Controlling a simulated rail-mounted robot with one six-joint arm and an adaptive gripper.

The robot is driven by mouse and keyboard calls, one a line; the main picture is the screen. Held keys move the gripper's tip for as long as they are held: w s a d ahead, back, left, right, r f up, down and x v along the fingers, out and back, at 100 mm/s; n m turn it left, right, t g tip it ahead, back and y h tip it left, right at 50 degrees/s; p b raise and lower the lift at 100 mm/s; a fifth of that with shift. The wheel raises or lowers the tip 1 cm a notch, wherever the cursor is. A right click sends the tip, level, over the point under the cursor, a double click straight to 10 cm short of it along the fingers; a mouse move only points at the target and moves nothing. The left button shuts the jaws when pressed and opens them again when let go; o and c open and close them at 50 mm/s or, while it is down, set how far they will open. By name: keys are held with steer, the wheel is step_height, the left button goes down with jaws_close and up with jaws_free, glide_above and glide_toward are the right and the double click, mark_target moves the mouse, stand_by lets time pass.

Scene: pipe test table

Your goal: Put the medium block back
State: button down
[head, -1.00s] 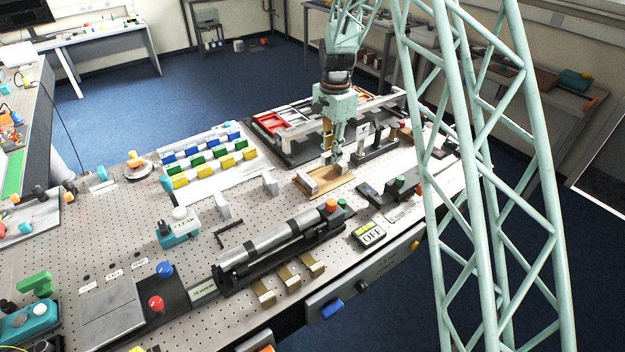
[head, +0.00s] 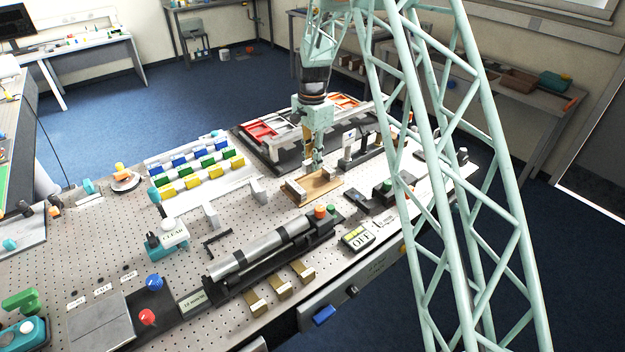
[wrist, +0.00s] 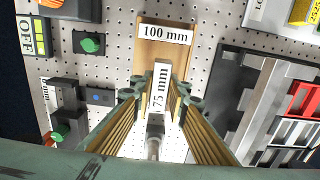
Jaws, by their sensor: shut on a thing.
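My gripper (wrist: 159,100) is shut on a pale block labelled 75 mm (wrist: 161,78), seen from above in the wrist view. In the head view my gripper (head: 318,164) is over the wooden tray (head: 325,188). The tray's bare wood also shows in the wrist view (wrist: 148,60). A pale block labelled 100 mm (wrist: 165,34) lies across one end of the tray; it shows at the tray's left end in the head view (head: 296,190). The fingers hide part of the held block, and I cannot tell whether it touches the tray.
A black rack with red and white trays (head: 262,132) stands behind the wooden tray. A black stand (head: 372,150) is to the right. The pipe fixture (head: 262,250) and the OFF display (head: 358,238) are in front.

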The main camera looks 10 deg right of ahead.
mark_target(313, 185)
steer(key=shift+f, duration=1.95)
steer(key=shift+f, duration=0.1)
steer(key=shift+f, duration=1.75)
steer(key=shift+f, duration=0.15)
steer(key=c, duration=2.5)
jaws_free()
steer(key=shift+c, duration=0.2)
step_height(313, 185, up, 12)
steer(key=shift+f, duration=0.15)
steer(key=shift+r, duration=0.25)
